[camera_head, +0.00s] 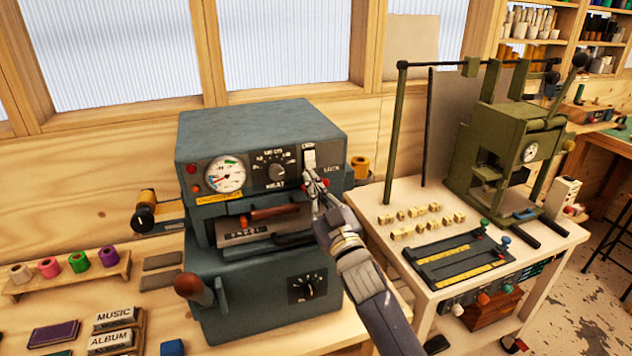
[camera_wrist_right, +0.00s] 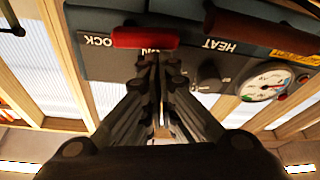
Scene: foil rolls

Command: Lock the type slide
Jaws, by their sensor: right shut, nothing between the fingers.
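The blue-grey foil machine (camera_head: 250,130) stands on the bench, with its type slide (camera_head: 245,233) in the front opening below the panel. The slide shows small letters and a brown handle (camera_head: 272,213) above it. A red lever (camera_wrist_right: 145,37) lies beside the LOCK lettering (camera_wrist_right: 97,41) in the right wrist view. My right gripper (camera_head: 311,178) is shut and empty at the panel's right side, with its fingertips close to the red lever; it also shows in the wrist view (camera_wrist_right: 150,62). I cannot tell whether they touch. My left gripper is not in view.
The panel carries a dial gauge (camera_head: 224,174), a HEAT knob (camera_head: 277,172) and a white switch (camera_head: 310,158). A brown ball handle (camera_head: 190,287) sticks out at lower left. A green press (camera_head: 510,150) stands on the white table to the right. Foil rolls (camera_head: 78,262) sit left.

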